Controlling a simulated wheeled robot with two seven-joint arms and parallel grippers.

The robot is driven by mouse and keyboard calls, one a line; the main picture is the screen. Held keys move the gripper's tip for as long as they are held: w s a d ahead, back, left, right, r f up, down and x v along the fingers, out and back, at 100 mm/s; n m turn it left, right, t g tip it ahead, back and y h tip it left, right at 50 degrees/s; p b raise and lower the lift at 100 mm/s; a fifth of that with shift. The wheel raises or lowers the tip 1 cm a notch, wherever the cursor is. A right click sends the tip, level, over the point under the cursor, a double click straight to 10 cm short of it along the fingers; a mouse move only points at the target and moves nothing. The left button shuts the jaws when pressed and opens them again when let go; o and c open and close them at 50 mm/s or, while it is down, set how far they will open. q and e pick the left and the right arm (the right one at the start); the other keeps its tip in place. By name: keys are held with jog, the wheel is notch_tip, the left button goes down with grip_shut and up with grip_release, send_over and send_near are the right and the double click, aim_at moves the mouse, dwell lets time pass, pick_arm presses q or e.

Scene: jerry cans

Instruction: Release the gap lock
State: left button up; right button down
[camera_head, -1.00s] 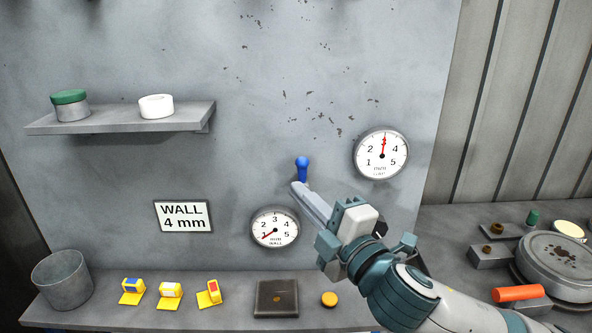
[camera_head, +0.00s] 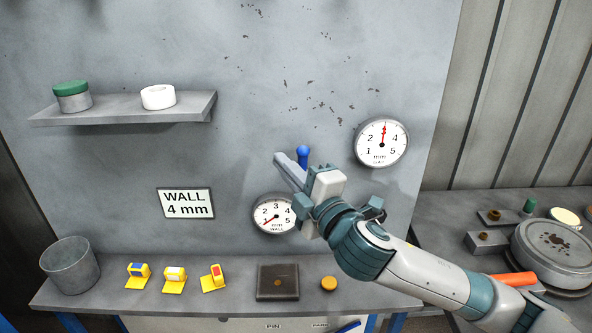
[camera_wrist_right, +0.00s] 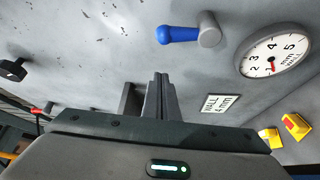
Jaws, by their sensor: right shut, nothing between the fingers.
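A lever with a blue knob (camera_head: 303,152) stands upright on the grey wall panel, its lower part hidden behind my right gripper. In the right wrist view the blue handle (camera_wrist_right: 180,35) joins a grey round pivot (camera_wrist_right: 209,30). My right gripper (camera_head: 281,160) is shut and empty, its fingertips just left of the knob in the head view. In the wrist view the closed fingers (camera_wrist_right: 160,88) look apart from the handle. A gap gauge (camera_head: 381,142) has its red needle near 3. A wall gauge (camera_head: 274,213) reads near 1 and is partly covered by my gripper.
A sign (camera_head: 186,203) reads "WALL 4 mm". A shelf (camera_head: 130,112) holds a green-lidded jar and a white ring. The lower ledge (camera_head: 215,296) carries a grey cup (camera_head: 70,266), several yellow pieces, a dark square block (camera_head: 278,282) and an orange disc (camera_head: 328,284).

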aim_at(303, 160)
jog(key=w, duration=0.1)
jog(key=w+d+p, duration=0.2)
jog(key=shift+w+d+f, duration=0.15)
jog(key=shift+d+f, duration=0.05)
jog(key=shift+f, duration=0.05)
dwell(0.5)
